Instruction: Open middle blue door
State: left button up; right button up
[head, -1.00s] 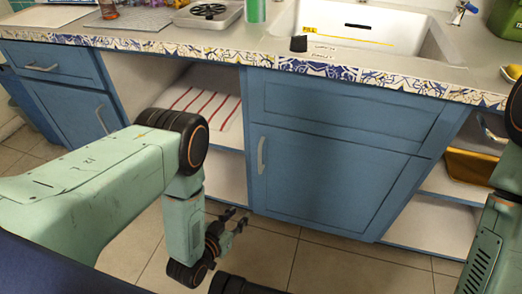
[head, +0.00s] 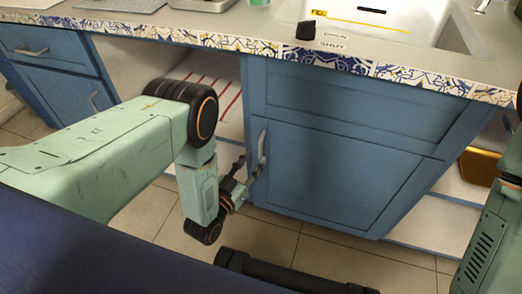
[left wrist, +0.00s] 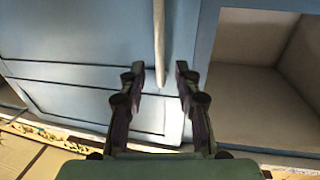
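The middle blue door (head: 335,175) is shut, below a blue drawer-like front panel. Its pale vertical handle (head: 262,146) is at the door's left edge. My left gripper (head: 249,168) is open, close to the handle's lower end. In the left wrist view, the handle (left wrist: 159,40) reaches down to between the spread fingertips of the left gripper (left wrist: 158,78), with a gap on both sides. The fingers are not closed on it. My right arm shows at the right edge; its gripper is out of view.
The counter (head: 220,22) with a tiled edge and a white sink (head: 370,22) runs above. Open shelves flank the door; the right one holds an orange-brown container (head: 478,166). Another blue door (head: 70,95) is at the far left. Tiled floor lies in front.

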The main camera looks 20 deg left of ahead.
aim_at(260, 152)
pick_arm(q)
jog(key=b+x, duration=0.1)
jog(key=x, duration=0.2)
jog(key=shift+w+d+f, duration=0.1)
jog(key=shift+w, duration=0.3)
jog(key=shift+w+d, duration=0.1)
jog(key=shift+w, duration=0.5)
grip_shut()
